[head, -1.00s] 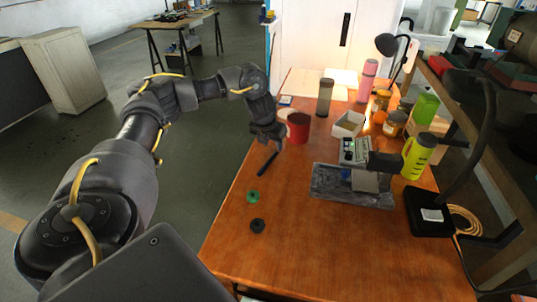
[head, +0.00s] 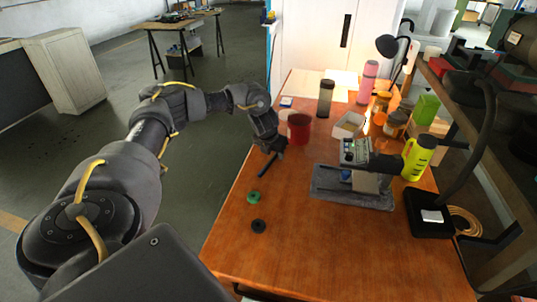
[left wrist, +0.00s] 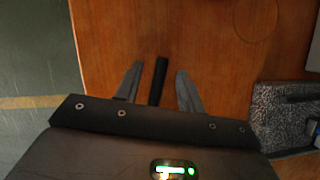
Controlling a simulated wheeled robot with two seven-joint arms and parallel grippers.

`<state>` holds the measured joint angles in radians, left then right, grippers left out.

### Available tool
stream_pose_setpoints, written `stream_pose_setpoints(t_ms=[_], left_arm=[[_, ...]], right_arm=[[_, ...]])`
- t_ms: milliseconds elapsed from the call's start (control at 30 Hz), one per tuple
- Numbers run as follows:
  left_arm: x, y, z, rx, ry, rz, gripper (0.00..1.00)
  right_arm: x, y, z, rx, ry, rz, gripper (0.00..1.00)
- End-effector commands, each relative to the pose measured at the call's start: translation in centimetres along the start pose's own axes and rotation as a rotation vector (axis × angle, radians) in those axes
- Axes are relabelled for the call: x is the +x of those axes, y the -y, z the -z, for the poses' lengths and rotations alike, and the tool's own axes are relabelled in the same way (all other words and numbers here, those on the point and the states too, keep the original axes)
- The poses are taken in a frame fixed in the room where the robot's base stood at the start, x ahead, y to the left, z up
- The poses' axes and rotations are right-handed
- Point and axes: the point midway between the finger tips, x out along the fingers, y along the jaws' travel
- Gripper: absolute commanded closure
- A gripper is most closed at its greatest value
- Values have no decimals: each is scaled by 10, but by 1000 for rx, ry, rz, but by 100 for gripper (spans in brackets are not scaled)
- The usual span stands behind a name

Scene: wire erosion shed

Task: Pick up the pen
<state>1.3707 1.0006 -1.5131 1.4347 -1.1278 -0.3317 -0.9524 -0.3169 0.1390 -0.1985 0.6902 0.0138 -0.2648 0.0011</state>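The pen (head: 266,166) is a thin dark stick lying near the left edge of the wooden table. In the left wrist view the pen (left wrist: 158,82) runs up between the two fingers, with a gap on both sides. My left gripper (head: 272,152) is over the pen's upper end in the head view and hides part of it. In the left wrist view my left gripper (left wrist: 157,70) is open, and its grey fingers straddle the pen without closing on it. My right gripper is not in view.
A red cup (head: 299,128) stands close behind the left gripper. A green ring (head: 253,197) and a black ring (head: 258,226) lie nearer on the table (head: 330,245). A grey instrument base (head: 325,184) is to the right. The table's front is clear.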

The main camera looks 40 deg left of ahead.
Motion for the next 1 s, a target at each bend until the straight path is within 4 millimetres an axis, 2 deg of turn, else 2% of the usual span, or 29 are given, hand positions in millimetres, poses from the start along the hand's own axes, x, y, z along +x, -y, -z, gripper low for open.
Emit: stream_pose_setpoints(t_ms=[267,500,567,1000], left_arm=[[2,0,1,-1,0,0,62],[2,0,1,0,0,0,94],[2,0,1,0,0,0,100],[-3,0,-2,0,1,1,100]], right_arm=[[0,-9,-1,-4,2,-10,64],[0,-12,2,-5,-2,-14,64],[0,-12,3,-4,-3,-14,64],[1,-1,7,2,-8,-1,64]])
